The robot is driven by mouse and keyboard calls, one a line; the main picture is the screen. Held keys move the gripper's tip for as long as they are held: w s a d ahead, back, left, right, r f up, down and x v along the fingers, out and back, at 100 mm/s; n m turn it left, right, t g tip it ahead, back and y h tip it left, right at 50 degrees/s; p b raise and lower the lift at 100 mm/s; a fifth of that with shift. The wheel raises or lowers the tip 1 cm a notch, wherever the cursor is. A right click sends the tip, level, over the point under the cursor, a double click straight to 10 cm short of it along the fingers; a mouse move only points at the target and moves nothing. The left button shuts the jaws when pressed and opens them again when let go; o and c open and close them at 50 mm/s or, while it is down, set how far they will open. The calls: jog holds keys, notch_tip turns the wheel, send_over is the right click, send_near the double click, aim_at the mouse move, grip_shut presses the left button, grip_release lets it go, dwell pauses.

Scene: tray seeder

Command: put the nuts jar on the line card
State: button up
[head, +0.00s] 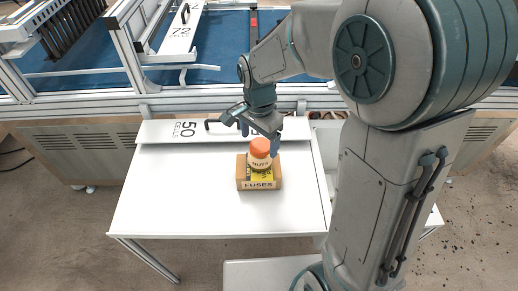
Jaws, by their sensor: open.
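The nuts jar (261,163) has an orange lid and a pale band reading NUTS. It stands upright at a brown box marked FUSES (243,172) on the white table; I cannot tell whether it is in the box or behind its front. A yellow patch with dark print (261,177) shows just below the jar's band; I cannot tell whether it is the line card or a label. My gripper (259,134) is open, just above and behind the orange lid, with no visible hold on the jar. No other line card can be made out.
A white plate marked 50 (165,131) with a black handle lies along the table's back edge. Behind it stands a metal-framed machine with a blue bed and a white plate marked 72 (181,35). The white table (165,200) is clear at left and front.

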notch_tip(320, 180, up, 4)
jog(key=shift+r, duration=0.15)
jog(key=s+d+r+n+t, duration=0.2)
jog(key=s+d+r+n, duration=0.1)
jog(key=s+d+n, duration=0.6)
jog(key=shift+s+d, duration=1.25)
jog(key=shift+s, duration=0.9)
